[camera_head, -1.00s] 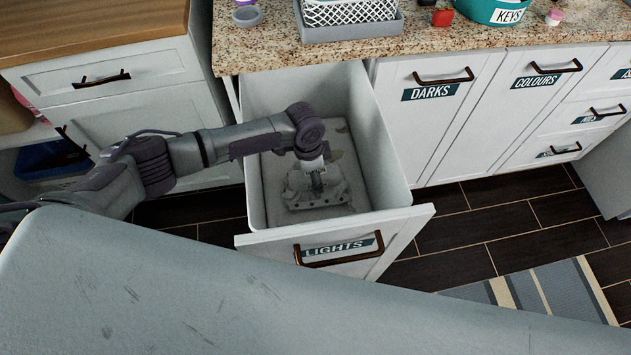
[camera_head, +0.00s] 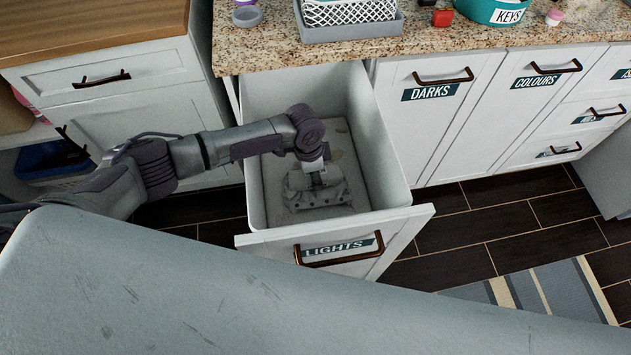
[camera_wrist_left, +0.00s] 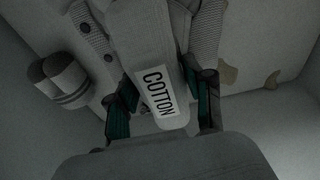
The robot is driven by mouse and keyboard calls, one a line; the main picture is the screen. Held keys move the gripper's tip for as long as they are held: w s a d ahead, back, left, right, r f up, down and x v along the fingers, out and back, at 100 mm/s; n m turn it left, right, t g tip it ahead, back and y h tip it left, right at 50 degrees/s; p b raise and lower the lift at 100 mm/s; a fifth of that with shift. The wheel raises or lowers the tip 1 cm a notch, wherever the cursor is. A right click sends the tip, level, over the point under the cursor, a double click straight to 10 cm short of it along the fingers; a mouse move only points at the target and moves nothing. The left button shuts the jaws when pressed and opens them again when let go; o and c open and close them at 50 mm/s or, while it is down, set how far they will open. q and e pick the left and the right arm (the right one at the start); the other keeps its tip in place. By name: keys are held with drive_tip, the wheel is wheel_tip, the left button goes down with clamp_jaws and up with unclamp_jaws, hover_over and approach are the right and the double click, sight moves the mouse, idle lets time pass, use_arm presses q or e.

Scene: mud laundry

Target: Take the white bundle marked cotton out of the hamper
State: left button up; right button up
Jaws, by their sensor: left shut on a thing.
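The hamper is the pulled-out drawer labelled LIGHTS (camera_head: 396,170), open at the top. My left arm reaches down into it. My left gripper (camera_head: 318,195) is low inside the hamper, and in the head view it hides what it holds. In the left wrist view the white bundle marked COTTON (camera_wrist_left: 150,60) lies between the gripper's fingers (camera_wrist_left: 163,110). The fingers are shut on it, one on each side, with the label facing the camera. My right gripper is not in view.
In the wrist view, a rolled pale item with grey stripes (camera_wrist_left: 65,82) and waffle-textured cloth (camera_wrist_left: 203,30) lie close by in the hamper. The hamper walls surround the gripper. A granite counter (camera_head: 270,45) overhangs behind. The DARKS front (camera_head: 430,110) is closed.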

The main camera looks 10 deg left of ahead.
use_arm(q)
clamp_jaws()
drive_tip(key=shift+w+r, duration=0.1)
drive_tip(key=shift+r, duration=0.1)
wheel_tip(320, 180, up, 11)
drive_tip(key=shift+f+p, duration=0.1)
drive_tip(key=shift+p, duration=0.8)
wheel_tip(320, 180, up, 33)
drive_tip(key=p, duration=2.7)
drive_tip(key=shift+r, duration=0.2)
